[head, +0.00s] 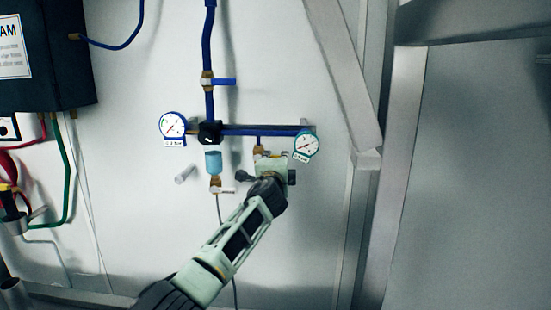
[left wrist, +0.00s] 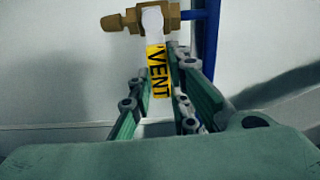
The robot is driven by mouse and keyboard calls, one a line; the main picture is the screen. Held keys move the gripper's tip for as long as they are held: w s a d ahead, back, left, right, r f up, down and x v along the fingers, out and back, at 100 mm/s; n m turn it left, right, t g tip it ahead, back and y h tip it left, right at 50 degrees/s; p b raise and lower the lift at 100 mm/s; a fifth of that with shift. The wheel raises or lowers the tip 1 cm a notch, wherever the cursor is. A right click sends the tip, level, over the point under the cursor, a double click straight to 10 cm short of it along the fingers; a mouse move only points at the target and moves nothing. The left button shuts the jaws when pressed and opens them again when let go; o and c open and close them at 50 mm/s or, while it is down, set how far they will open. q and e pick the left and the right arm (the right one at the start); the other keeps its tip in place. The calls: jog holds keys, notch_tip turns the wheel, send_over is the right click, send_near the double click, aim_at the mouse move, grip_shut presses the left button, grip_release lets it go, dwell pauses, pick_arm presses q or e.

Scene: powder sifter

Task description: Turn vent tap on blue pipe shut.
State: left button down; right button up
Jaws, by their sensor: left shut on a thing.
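The vent tap shows in the left wrist view as a brass body (left wrist: 160,17) with a white lever (left wrist: 153,30) and a yellow VENT label (left wrist: 158,72). The lever extends from the body down between my fingers. My left gripper (left wrist: 160,68) is shut on this lever. In the head view my left gripper (head: 272,163) is just below the horizontal blue pipe (head: 260,130). There it hides most of the tap, with only a bit of brass (head: 258,149) showing above it. My right gripper is not in view.
A left gauge (head: 172,124) and a right gauge (head: 306,144) flank the pipe, the right one close to my gripper. A blue-handled valve (head: 222,81) is above. A light-blue filter bowl (head: 213,163) hangs left. A metal frame post (head: 392,190) stands right.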

pick_arm(q)
jog(key=shift+f, duration=0.15)
jog(key=shift+m, duration=0.3)
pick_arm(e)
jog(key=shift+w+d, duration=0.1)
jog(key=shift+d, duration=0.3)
pick_arm(q)
jog(key=c, duration=1.6)
grip_release()
jog(key=shift+c, duration=0.2)
jog(key=shift+s, duration=0.1)
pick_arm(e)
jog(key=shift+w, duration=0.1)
pick_arm(q)
jog(key=s, duration=1.1)
jog(key=shift+s+a, duration=0.2)
jog(key=shift+s, duration=0.2)
jog(key=shift+f, duration=0.1)
